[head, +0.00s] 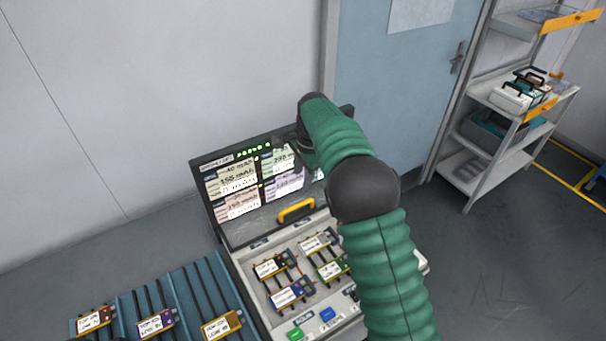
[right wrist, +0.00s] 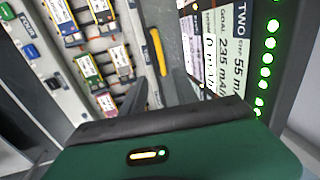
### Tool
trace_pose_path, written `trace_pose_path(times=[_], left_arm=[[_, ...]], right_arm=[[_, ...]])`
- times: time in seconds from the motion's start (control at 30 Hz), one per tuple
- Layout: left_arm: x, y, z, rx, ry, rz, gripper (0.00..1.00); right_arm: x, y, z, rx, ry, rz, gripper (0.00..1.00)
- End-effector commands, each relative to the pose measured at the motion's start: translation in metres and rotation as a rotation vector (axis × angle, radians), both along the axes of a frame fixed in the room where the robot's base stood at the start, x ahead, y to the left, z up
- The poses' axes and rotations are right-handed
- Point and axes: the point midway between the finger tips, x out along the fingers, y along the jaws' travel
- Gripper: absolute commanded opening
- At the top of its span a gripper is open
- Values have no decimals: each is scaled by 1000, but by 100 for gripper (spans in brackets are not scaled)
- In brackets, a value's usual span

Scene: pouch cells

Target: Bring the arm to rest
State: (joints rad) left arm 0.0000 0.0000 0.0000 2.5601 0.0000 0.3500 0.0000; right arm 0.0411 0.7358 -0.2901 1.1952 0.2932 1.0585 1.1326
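My right arm (head: 385,265), in a green ribbed sleeve with a dark elbow, reaches up from the bottom of the head view. Its far end is in front of the upright screen panel (head: 228,222) of an open case. In the head view the arm hides most of my right gripper. In the right wrist view two dark fingers of my right gripper (right wrist: 160,93) stand apart with nothing seen between them. The case's yellow handle (right wrist: 157,50) and cells lie beyond them.
The case base holds several labelled pouch cells (head: 287,293) and green and blue buttons (head: 327,314). A blue ribbed tray (head: 190,286) with several cells is at lower left. A shelf rack (head: 480,180) stands at right beside a blue door (head: 400,95).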

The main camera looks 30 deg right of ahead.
Motion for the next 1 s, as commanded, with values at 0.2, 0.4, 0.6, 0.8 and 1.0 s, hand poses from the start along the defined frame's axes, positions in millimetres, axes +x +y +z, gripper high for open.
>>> trace_pose_path(times=[0.2, 0.4, 0.6, 0.8, 1.0], left_arm=[[0, 0, 0, 0, 0, 0, 36], [0, 0, 0, 0, 0, 0, 36], [0, 0, 0, 0, 0, 0, 36], [0, 0, 0, 0, 0, 0, 36], [0, 0, 0, 0, 0, 0, 36]], right_arm=[[-1, 0, 4, 0, 1, 0, 36], [-1, 0, 4, 0, 1, 0, 36], [-16, 5, 2, -13, -1, 78, 36], [-103, 46, -17, -111, -18, 560, 36], [-221, 92, -47, -255, -36, 1162, 36]])
